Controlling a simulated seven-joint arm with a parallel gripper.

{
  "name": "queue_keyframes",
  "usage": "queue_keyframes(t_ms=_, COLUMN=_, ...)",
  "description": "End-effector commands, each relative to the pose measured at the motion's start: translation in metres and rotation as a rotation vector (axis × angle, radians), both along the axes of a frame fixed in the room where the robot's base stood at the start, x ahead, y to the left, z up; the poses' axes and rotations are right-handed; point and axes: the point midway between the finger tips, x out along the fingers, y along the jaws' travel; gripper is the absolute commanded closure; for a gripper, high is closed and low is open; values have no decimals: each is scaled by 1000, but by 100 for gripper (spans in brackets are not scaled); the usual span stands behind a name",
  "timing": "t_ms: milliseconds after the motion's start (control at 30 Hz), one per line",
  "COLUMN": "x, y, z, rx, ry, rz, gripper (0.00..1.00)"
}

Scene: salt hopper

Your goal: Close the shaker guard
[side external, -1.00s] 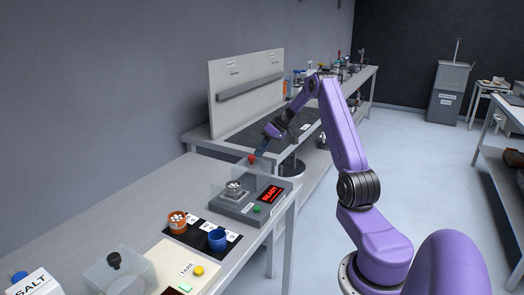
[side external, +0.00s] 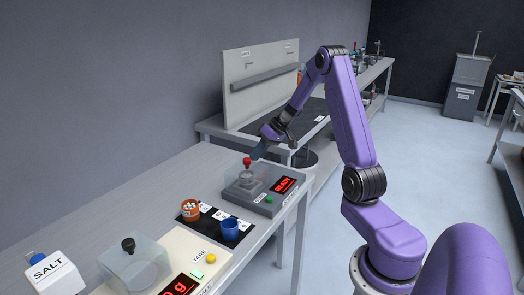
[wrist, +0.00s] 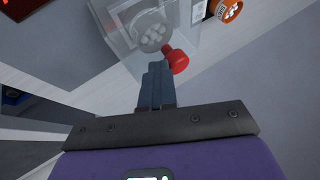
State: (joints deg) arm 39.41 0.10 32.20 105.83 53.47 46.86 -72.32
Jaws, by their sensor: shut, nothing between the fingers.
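The shaker (side external: 272,203) is a grey box with a lit red display and a green button, on the bench. Its clear guard (side external: 236,180) is down over a small container of white pieces (side external: 246,177). A red knob (side external: 247,161) stands on the guard; it also shows in the wrist view (wrist: 177,61). My gripper (side external: 256,156) is shut and empty, with its fingertips right beside the knob. I cannot tell if they touch it. In the wrist view the guard (wrist: 128,30) lies just beyond the fingertips (wrist: 157,68).
An orange container of white pieces (side external: 190,210) and a blue cup (side external: 230,229) stand on a black mat in front. Nearer are a balance with a TARE label (side external: 205,245), a clear cover with a black knob (side external: 135,268) and a salt box (side external: 52,275).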

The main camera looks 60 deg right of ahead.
Motion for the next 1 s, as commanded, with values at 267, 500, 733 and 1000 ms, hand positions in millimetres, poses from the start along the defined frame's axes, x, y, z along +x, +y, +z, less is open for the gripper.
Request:
queue_keyframes(t_ms=267, x=0, y=7, z=-2, rx=10, ry=7, rz=15, gripper=100)
queue_keyframes(t_ms=500, x=-2, y=1, z=-2, rx=12, ry=8, rz=16, gripper=100)
queue_keyframes(t_ms=733, x=-10, y=-42, z=-1, rx=3, ry=2, rz=0, gripper=100)
queue_keyframes(t_ms=1000, x=-37, y=-62, z=48, rx=-3, ry=-2, rz=-2, gripper=100)
